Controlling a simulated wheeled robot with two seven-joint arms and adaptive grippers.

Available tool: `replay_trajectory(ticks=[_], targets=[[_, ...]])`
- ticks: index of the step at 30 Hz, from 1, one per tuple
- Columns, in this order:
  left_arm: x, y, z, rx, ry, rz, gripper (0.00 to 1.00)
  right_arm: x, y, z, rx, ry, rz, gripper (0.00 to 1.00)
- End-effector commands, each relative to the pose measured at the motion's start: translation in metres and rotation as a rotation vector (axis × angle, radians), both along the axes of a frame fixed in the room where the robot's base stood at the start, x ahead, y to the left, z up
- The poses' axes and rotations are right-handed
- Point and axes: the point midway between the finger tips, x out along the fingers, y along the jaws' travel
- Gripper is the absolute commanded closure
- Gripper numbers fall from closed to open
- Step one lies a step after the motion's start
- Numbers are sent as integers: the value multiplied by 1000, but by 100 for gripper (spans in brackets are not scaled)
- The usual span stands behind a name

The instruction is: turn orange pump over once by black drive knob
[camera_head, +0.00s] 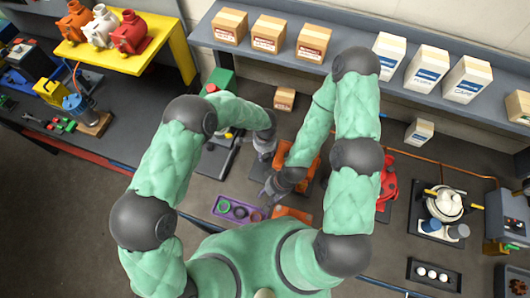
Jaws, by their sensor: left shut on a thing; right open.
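The orange pump (310,157) stands on the bench in the middle of the head view, partly covered by my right arm. A second orange part (293,213) shows lower down, close to my body. My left gripper (267,155) is at the left side of the pump, shut on a small part there, which appears to be the black drive knob; the fingers hide it. My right gripper (268,193) is open, lower down and a little in front of the pump, near the purple tray (223,208), and holds nothing that I can see.
A red pump (386,186) stands right of my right arm. A small carton (284,98) stands behind the orange pump. A green-topped machine (219,82) is at the back left. A white pot-like unit (444,203) is at the right. A shelf (340,57) with boxes runs along the back.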

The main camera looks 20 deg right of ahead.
Motion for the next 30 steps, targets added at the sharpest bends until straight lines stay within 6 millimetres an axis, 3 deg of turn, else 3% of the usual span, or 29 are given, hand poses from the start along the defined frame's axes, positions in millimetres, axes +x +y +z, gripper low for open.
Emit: replay_trajectory(ticks=[9,25,26,27,28,30], targets=[[-1,2,-2,4,3,119,89,0,0,-4,0,0,0,58],[-2,2,-2,5,4,142,89,0,0,-5,0,0,0,58],[-2,2,-2,5,4,142,54,0,0,-5,0,0,0,58],[-2,2,-2,5,4,142,42,0,0,-5,0,0,0,58],[-2,2,-2,5,4,142,34,0,0,-5,0,0,0,58],[-1,2,-1,4,3,142,34,0,0,-5,0,0,0,58]])
